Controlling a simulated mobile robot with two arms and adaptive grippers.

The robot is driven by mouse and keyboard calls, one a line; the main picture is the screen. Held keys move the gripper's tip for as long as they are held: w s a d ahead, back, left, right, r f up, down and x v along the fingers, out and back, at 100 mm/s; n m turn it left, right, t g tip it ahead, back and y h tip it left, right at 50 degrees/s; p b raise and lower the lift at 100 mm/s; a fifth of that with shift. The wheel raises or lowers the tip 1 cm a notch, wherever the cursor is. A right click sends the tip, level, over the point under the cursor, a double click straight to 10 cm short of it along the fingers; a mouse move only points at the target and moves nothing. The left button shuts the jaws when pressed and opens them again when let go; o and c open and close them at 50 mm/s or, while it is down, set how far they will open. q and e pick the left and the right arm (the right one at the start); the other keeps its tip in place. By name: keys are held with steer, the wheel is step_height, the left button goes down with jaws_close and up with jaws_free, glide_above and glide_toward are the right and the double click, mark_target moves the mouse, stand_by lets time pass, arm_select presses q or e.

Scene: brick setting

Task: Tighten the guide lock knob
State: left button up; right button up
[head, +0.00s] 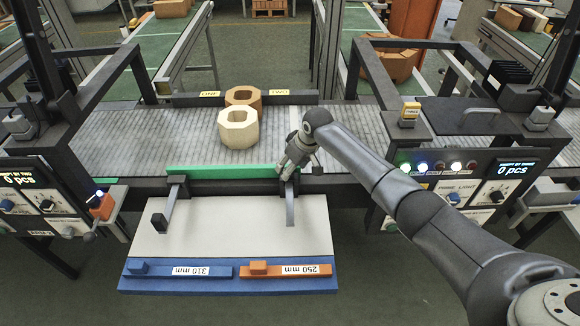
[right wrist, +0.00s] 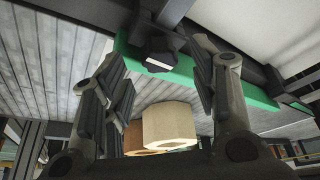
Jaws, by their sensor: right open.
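The green guide rail (head: 222,169) runs along the front edge of the conveyor, with a metal bracket at each end. My right gripper (head: 296,160) is at the right bracket (head: 290,206), by the rail's right end. In the right wrist view, a black knob (right wrist: 163,50) with a pale mark stands against the green rail (right wrist: 128,55). My open right gripper (right wrist: 160,75) has one finger on each side of the knob's position; I cannot tell whether either touches it. In the head view the gripper largely hides this knob. My left gripper is not in view.
A cream hollow block (head: 238,130) and a tan one (head: 243,96) stand on the conveyor (head: 110,145). In front is a white board (head: 240,235) with a blue 310 mm bar (head: 150,271) and an orange 250 mm bar (head: 310,271). Control panels (head: 470,180) flank it.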

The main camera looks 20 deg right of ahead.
steer(key=shift+x, duration=1.2)
